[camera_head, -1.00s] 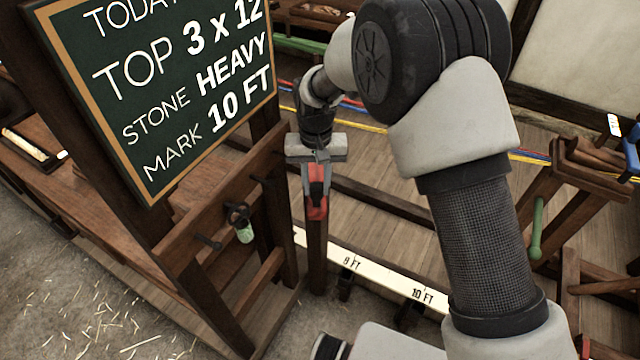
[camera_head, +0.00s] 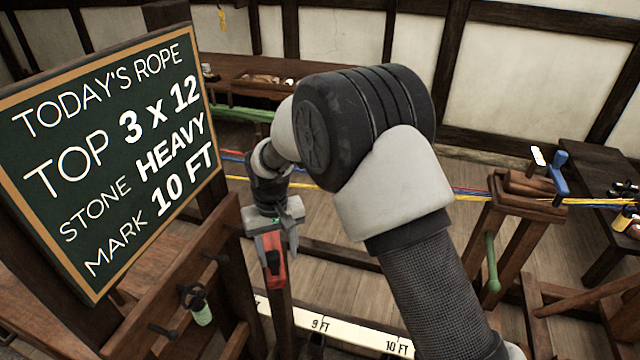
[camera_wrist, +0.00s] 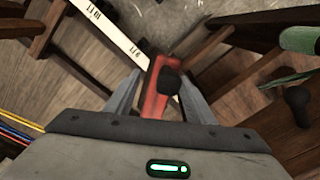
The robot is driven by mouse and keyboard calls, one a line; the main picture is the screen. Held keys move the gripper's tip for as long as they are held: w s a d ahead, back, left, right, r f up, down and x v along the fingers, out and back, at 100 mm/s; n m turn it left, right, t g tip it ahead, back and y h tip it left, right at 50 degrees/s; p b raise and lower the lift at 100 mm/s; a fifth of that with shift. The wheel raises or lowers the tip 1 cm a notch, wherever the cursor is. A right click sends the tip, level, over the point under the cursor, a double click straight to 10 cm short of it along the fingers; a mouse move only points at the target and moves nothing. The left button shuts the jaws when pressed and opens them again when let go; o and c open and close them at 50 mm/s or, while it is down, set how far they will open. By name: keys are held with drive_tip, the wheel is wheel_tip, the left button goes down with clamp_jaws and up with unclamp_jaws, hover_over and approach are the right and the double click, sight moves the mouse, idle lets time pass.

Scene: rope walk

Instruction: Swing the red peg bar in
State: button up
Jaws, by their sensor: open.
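The red peg bar (camera_head: 273,262) shows below my gripper in the head view, at the top of a dark wooden post. In the wrist view the red bar (camera_wrist: 158,88), with a dark round knob on it, lies between my two fingers. My gripper (camera_wrist: 160,95) is open, one finger to each side of the bar, with a visible gap on the right side. In the head view my gripper (camera_head: 272,245) points down around the bar. Whether either finger touches it I cannot tell.
A chalkboard (camera_head: 120,150) reading "TOP 3 x 12, STONE HEAVY, MARK 10 FT" stands at left. A white marked scale (camera_head: 335,325) runs along the floor. Blue, red and yellow ropes (camera_head: 470,192) stretch behind my arm. A wooden stand (camera_head: 515,205) is at right.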

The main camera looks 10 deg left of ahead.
drive_tip(key=w+d+r+n+p, duration=0.1)
drive_tip(key=w+d+n+p, duration=0.2)
drive_tip(key=w+d+n, duration=0.3)
wheel_tip(320, 180, up, 17)
drive_tip(key=n, duration=0.1)
drive_tip(key=s+d+r+m+t, duration=0.1)
drive_tip(key=d+r+m, duration=0.1)
drive_tip(key=d+r, duration=0.6)
drive_tip(key=shift+s+d+r+m, duration=0.15)
drive_tip(key=shift+s+d+m, duration=0.2)
drive_tip(key=shift+m, duration=0.05)
